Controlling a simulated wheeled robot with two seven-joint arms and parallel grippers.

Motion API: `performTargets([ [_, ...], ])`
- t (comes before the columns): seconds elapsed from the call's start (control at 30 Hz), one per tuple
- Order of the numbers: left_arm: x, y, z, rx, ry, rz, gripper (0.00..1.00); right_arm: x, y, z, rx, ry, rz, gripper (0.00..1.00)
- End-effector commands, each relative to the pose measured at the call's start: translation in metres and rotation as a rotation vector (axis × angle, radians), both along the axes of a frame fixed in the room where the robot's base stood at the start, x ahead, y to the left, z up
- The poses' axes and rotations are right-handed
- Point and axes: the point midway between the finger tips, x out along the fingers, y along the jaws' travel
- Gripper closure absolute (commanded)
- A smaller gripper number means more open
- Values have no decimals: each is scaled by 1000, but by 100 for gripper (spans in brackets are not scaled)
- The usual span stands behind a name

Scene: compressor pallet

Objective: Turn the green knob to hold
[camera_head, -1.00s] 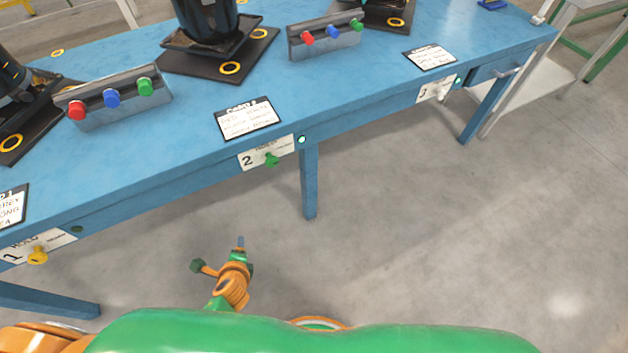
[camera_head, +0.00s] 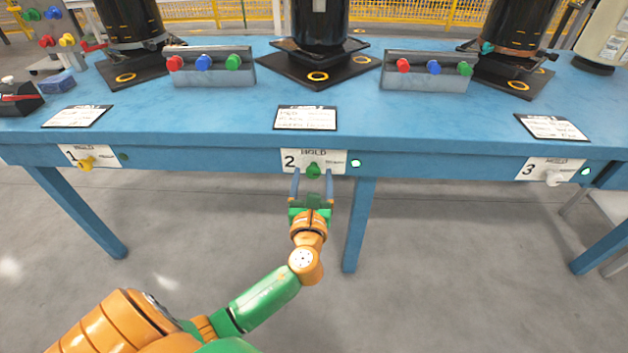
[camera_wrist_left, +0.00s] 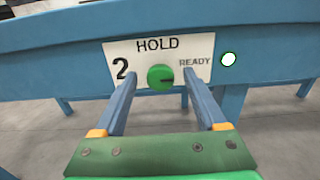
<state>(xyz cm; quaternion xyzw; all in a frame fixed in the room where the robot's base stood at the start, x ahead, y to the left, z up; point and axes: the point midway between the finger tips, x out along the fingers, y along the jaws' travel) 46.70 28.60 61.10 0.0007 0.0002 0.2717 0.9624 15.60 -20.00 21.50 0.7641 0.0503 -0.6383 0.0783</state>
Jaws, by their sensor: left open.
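The green knob (camera_head: 313,170) sits on the white plate (camera_head: 334,154) marked 2, on the front edge of the blue table. In the left wrist view the green knob (camera_wrist_left: 160,77) has a dark pointer mark toward its right side, the side of READY; HOLD is printed above it. My left gripper (camera_head: 312,174) is open, with its fingers pointing at the plate. In the left wrist view its two fingers (camera_wrist_left: 161,88) stand to the left and right of the knob, apart from it. I cannot tell how far the tips are from the plate. My right gripper is not in view.
A lit indicator (camera_head: 356,163) is right of the plate. A yellow knob (camera_head: 87,163) and a white knob (camera_head: 554,178) sit on plates 1 and 3. Black compressors, button boxes and cards stand on the blue table (camera_head: 240,118). A table leg (camera_head: 358,225) is right of my arm.

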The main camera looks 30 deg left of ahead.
Motion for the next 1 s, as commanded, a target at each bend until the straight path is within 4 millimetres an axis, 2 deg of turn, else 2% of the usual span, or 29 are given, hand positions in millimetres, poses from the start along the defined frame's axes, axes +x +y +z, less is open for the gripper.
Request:
performTargets([
  [0.13, 0, 0, 0, -1, 1, 0, 26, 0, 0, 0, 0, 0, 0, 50],
  [0.17, 0, 0, 0, -1, 1, 0, 32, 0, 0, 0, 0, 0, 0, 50],
  [0.4, 0, 0, 0, -1, 0, 0, 96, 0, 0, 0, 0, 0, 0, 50],
  [0.43, 0, 0, 0, -1, 0, 0, 100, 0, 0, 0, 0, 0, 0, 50],
  [0.77, -1, 0, -1, -41, -23, -1, 100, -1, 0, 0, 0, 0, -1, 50],
  [1.0, -1, 0, -1, -175, -104, 0, 100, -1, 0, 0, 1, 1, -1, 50],
])
